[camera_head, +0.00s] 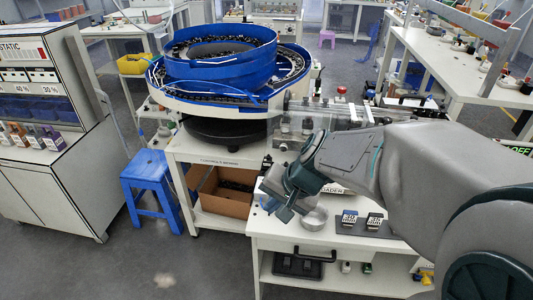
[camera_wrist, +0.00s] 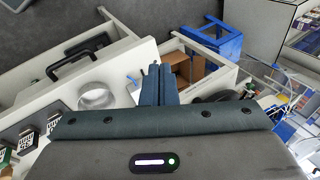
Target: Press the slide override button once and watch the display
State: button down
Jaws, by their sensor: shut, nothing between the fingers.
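My gripper (camera_head: 272,203) hangs over the left front of the white bench in the head view, its fingers pointing down and left. In the wrist view its two blue-grey fingers (camera_wrist: 158,72) are together with nothing between them. A red knob or button (camera_head: 341,91) stands on the machine unit behind my arm; I cannot tell whether it is the slide override button. My gripper is well in front of it and apart from it. I cannot make out the display. Two small boxes with dark printed faces (camera_head: 349,217) (camera_head: 374,221) sit on a dark mat.
A round metal bowl (camera_head: 315,217) stands on the bench right of my gripper; the wrist view shows it too (camera_wrist: 97,96). A blue bowl feeder (camera_head: 215,68) stands behind. A blue stool (camera_head: 152,188) and cardboard box (camera_head: 222,198) are left. My arm hides the bench's right part.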

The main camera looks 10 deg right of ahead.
jog(key=w+d+f+m+t+p, duration=0.2)
jog(key=w+d+m, duration=0.1)
jog(key=w+m, duration=0.5)
jog(key=w+d+f+m+t+p, duration=0.2)
jog(key=w+d+m, duration=0.2)
jog(key=w+m, duration=0.4)
jog(key=shift+w+m+t+h, duration=0.3)
jog(key=shift+w+m, duration=0.1)
jog(key=shift+w, duration=0.45)
notch_tip(320, 180, down, 7)
jog(key=b, duration=0.6)
jog(key=shift+f, duration=0.2)
jog(key=shift+f+b, duration=0.7)
jog(key=shift+b, duration=0.1)
jog(key=shift+f+b, duration=0.45)
jog(key=shift+b, duration=0.2)
